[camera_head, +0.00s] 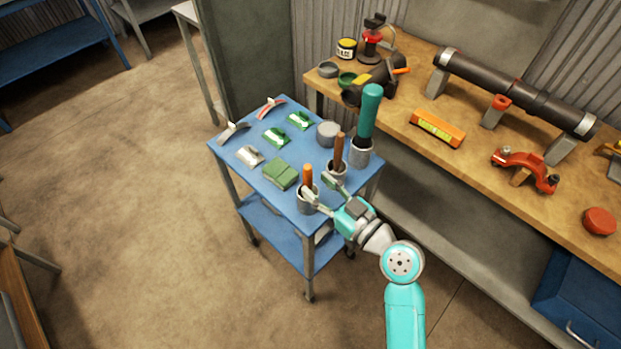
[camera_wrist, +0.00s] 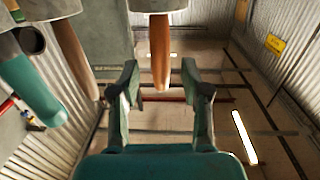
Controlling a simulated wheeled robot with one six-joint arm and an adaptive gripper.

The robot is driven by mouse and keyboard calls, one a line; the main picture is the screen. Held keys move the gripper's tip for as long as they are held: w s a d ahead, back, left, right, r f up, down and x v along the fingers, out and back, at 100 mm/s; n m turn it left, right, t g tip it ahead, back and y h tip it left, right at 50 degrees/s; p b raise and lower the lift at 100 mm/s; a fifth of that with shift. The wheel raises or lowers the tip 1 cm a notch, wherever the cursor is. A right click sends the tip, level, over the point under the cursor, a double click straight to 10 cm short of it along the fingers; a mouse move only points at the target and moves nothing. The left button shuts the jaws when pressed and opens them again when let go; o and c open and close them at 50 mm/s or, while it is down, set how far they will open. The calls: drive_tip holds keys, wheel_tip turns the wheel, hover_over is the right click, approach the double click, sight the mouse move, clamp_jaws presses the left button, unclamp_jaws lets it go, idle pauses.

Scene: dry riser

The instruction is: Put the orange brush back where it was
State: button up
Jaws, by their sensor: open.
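The orange brush (camera_head: 308,176) stands handle up in a grey cup (camera_head: 308,203) at the near corner of the blue cart. My gripper (camera_head: 317,188) is open at this cup, with its fingers on either side of the handle. In the wrist view, which looks upside down, the orange handle (camera_wrist: 160,50) hangs between my open gripper's fingers (camera_wrist: 160,78). Gaps show on both sides of the handle, so the fingers do not appear to grip it. The brush's lower end is hidden in the cup.
A brown-handled brush (camera_head: 339,150) and a large teal-handled brush (camera_head: 370,112) stand in neighbouring cups, close to my gripper. The blue cart top (camera_head: 232,157) also holds green blocks (camera_head: 281,174), clips and a grey tin (camera_head: 327,133). A wooden workbench (camera_head: 470,158) stands at right.

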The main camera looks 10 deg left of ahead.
drive_tip(key=v, duration=0.8)
drive_tip(key=shift+s+d, duration=0.1)
drive_tip(key=shift+s, duration=0.05)
drive_tip(key=s+d+f+m+t+h, duration=0.2)
drive_tip(key=s+d+f+m+h, duration=0.65)
drive_tip(key=s+f, duration=0.4)
drive_tip(key=s+d+r+h, duration=0.2)
drive_tip(key=s+d+r, duration=0.1)
drive_tip(key=s, duration=0.6)
drive_tip(key=s+d+r+m+t+h, duration=0.1)
drive_tip(key=s+d+r+h, duration=0.2)
drive_tip(key=s, duration=0.7)
drive_tip(key=shift+r, duration=0.85)
